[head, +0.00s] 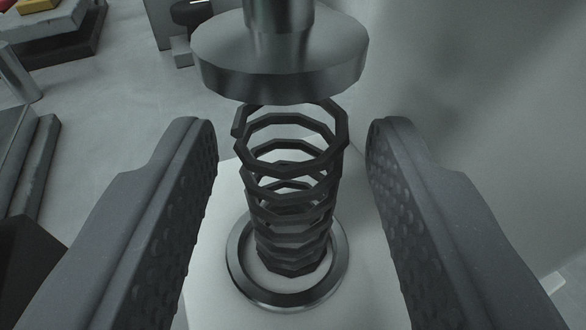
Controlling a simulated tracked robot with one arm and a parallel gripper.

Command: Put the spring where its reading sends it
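The spring (290,213) is a dark coil standing upright inside a metal ring seat (239,281) on a pale base (208,290). A round metal press head (280,65) on a shaft hangs above it, with its rim close to the spring's top coil. I cannot tell whether they touch. My gripper (292,135) is open, with one dark studded finger to the left of the spring and one to the right. Gaps show between both fingers and the coil. No reading or display is legible in the head view.
A pale grey wall or panel (450,80) rises behind and to the right. At far upper left, a dark-edged platform (65,48) bears red and yellow items. A grey block (25,160) stands at the left edge. Bare grey floor (150,90) lies between.

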